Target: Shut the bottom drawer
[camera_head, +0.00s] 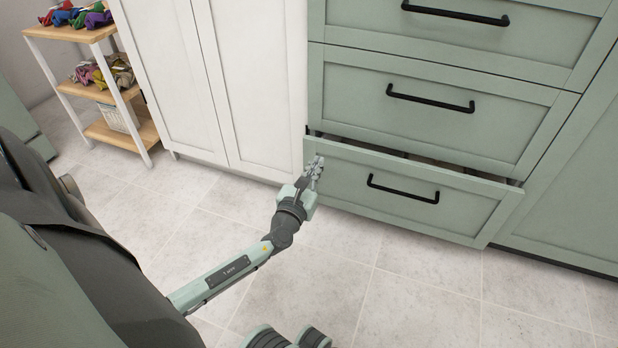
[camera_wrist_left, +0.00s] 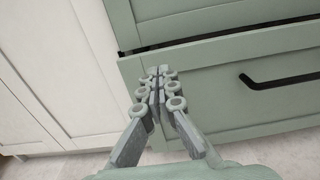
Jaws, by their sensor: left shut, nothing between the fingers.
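The bottom drawer (camera_head: 400,200) is green with a black bar handle (camera_head: 403,188) and stands out a little from the cabinet, with a dark gap along its top edge. My left gripper (camera_head: 316,166) is shut and empty at the left end of the drawer front. In the left wrist view its fingertips (camera_wrist_left: 157,74) lie over the drawer front (camera_wrist_left: 220,98), near its upper left corner, left of the handle (camera_wrist_left: 280,80). I cannot tell whether they touch it. My right gripper is not in view.
Two closed green drawers (camera_head: 440,107) are above. A white cabinet (camera_head: 245,80) stands left of the drawers. The tiled floor (camera_head: 400,305) in front is clear.

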